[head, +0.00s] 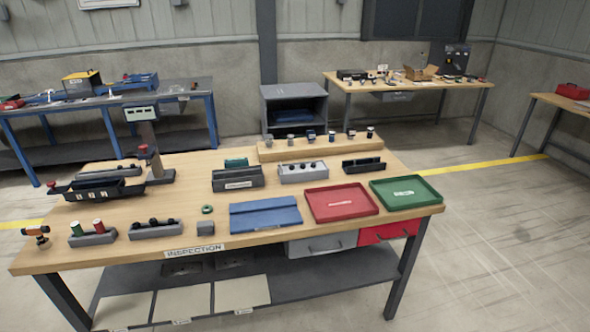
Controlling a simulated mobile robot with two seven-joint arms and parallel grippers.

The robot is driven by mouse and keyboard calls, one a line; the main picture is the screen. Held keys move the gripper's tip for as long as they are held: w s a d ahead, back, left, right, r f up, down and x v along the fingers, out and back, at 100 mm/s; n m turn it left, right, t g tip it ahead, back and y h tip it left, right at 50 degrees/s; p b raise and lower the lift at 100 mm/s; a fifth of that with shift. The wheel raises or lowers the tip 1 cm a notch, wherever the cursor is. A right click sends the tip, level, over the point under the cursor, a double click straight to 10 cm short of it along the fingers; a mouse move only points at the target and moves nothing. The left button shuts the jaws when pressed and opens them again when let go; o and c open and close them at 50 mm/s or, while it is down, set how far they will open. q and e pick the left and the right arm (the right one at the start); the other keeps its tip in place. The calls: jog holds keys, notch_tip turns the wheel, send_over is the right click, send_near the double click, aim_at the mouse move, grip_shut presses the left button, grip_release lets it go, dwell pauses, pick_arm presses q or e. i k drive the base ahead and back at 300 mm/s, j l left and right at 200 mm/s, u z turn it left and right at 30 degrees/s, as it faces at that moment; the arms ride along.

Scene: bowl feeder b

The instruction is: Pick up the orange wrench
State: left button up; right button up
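I cannot make out a clear orange wrench. A small orange and dark item (36,231) stands at the left front corner of the wooden inspection table (180,208). It is too small to tell what it is. Neither of my grippers shows in the head view.
The table holds a red tray (341,203), a green tray (405,193), a blue mat (265,215), a grey block with green and red cylinders (93,238), and a black bin (97,188). Workbenches stand behind. The floor at the right (500,240) is clear.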

aim_at(43, 243)
jog(key=u, duration=1.75)
jog(key=i+u, duration=0.25)
jog(key=i, duration=0.2)
jog(key=i+l+u, duration=0.1)
jog(key=i+u, duration=0.2)
jog(key=i, duration=0.2)
